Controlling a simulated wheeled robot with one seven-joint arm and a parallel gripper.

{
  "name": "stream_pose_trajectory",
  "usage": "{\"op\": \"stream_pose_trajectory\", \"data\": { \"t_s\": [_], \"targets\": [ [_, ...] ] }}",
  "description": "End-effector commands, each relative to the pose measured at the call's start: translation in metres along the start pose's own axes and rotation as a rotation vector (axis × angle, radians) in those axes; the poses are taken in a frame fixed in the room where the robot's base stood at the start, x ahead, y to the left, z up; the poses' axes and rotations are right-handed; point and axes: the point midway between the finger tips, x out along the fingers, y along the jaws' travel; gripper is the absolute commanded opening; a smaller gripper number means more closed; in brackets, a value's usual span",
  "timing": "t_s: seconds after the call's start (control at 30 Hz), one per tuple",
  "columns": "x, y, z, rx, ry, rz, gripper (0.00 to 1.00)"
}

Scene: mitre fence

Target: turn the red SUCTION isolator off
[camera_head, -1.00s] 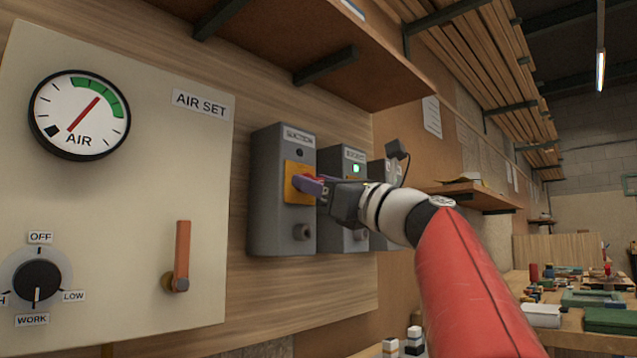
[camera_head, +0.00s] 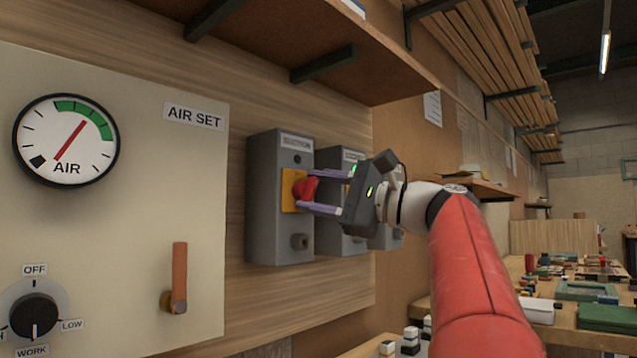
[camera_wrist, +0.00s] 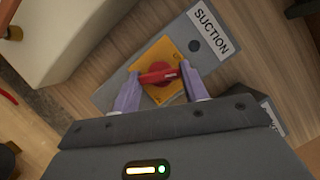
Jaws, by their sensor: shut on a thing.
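The grey SUCTION isolator box (camera_head: 264,200) is fixed to the wooden wall. Its red handle (camera_head: 306,188) sits on a yellow plate (camera_head: 288,190). In the wrist view the red handle (camera_wrist: 158,74) lies slanted to the box's long axis, with the SUCTION label (camera_wrist: 210,26) at upper right. The small lamp (camera_wrist: 194,45) on the box looks dark. My gripper (camera_head: 324,192) is at the handle, its two purple fingers on either side of it, shut on it. The wrist view shows my gripper (camera_wrist: 160,90) with a finger at each end of the handle.
Close on the right stands a second grey box (camera_head: 345,236) with a green light, partly hidden by my gripper. The AIR SET panel (camera_head: 130,240) with gauge, dial and orange lever is at left. A shelf (camera_head: 330,40) hangs above.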

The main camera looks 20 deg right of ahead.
Motion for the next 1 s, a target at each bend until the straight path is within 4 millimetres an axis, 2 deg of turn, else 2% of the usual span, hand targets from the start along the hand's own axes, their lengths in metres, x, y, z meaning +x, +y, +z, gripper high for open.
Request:
{"op": "stream_pose_trajectory", "data": {
  "t_s": [0.2, 0.5, 1.0],
  "targets": [
    [-0.0003, -0.0014, -0.0005, -0.181, 0.001, 0.075, 0.21],
    [-0.0001, -0.0018, -0.0003, -0.363, 0.001, 0.152, 0.21],
    [0.0001, -0.0018, 0.0004, -0.459, 0.000, 0.193, 0.21]
  ]
}}
